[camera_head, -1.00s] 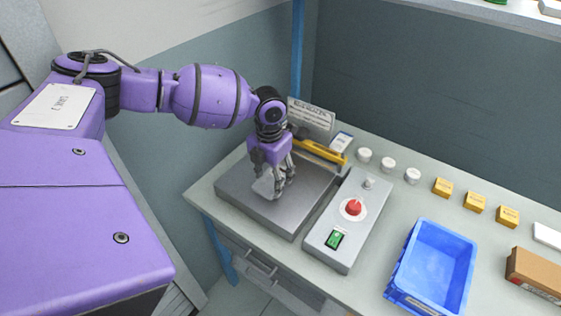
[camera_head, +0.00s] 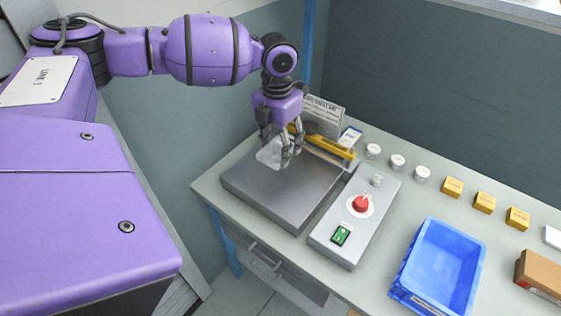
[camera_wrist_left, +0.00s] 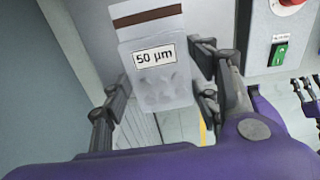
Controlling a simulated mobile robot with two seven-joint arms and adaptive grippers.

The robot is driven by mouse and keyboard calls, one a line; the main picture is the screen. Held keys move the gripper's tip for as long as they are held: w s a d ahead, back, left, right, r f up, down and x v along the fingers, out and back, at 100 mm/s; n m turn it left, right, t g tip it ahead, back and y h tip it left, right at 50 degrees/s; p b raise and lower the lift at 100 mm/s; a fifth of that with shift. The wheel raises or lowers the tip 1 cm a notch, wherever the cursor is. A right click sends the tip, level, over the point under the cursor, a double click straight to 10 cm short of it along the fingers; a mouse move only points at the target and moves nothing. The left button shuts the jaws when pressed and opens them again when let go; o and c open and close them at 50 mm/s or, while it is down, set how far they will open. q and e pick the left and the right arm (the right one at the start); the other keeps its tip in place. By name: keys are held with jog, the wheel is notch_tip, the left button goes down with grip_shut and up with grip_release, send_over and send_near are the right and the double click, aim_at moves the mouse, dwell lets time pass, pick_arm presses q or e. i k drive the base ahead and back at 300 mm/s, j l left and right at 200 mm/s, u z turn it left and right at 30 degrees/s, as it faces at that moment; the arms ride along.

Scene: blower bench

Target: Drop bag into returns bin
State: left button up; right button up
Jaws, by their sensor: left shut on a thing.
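A clear bag (camera_head: 268,153) with a "50 µm" label and a brown stripe shows best in the left wrist view (camera_wrist_left: 165,88). My left gripper (camera_head: 283,152) is shut on it and holds it over the grey plate (camera_head: 252,190). In the left wrist view the bag lies between the fingers of my left gripper (camera_wrist_left: 160,80). A blue open bin (camera_head: 440,262) stands on the bench to the right and looks empty; its front label is too small to read. Dark gripper-like fingers, likely my right gripper (camera_wrist_left: 307,92), show at the right edge of the left wrist view.
A control box (camera_head: 352,220) with a red knob and green switch stands between the plate and the bin. White jars (camera_head: 397,161), yellow blocks (camera_head: 484,203) and a brown box (camera_head: 540,272) stand beyond.

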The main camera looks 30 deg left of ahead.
aim_at(426, 268)
jog(key=l, duration=1.1)
jog(key=k+l, duration=0.1)
jog(key=l, duration=1.05)
